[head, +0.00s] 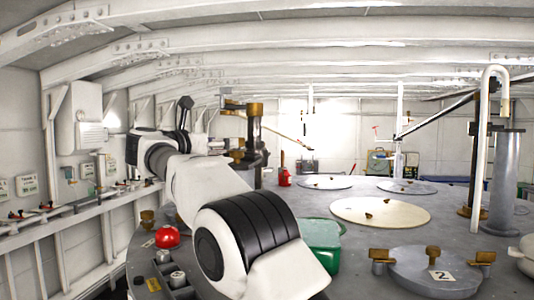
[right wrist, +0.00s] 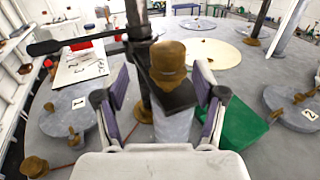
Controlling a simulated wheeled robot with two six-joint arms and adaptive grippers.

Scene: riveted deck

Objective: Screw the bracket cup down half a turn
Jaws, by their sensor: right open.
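The bracket cup (right wrist: 167,62) is brass-brown and sits upright on a dark bracket block (right wrist: 177,97) over a grey stub, in the right wrist view. My right gripper (right wrist: 161,88) is open, with one purple-padded finger left of the cup and block and one right of them. Both fingers look apart from the cup. In the head view my right arm reaches left, and my right gripper (head: 213,146) is beside the post (head: 255,140), small and partly hidden. Brass parts show there, but I cannot tell which is the cup. My left gripper is not in view.
A dark lever (right wrist: 75,45) reaches left from the post. A green box (head: 321,240) stands on the deck, right of my arm. A plate marked 2 (head: 420,270) with brass knobs lies at the front right. A red button (head: 167,237) is left of my arm.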

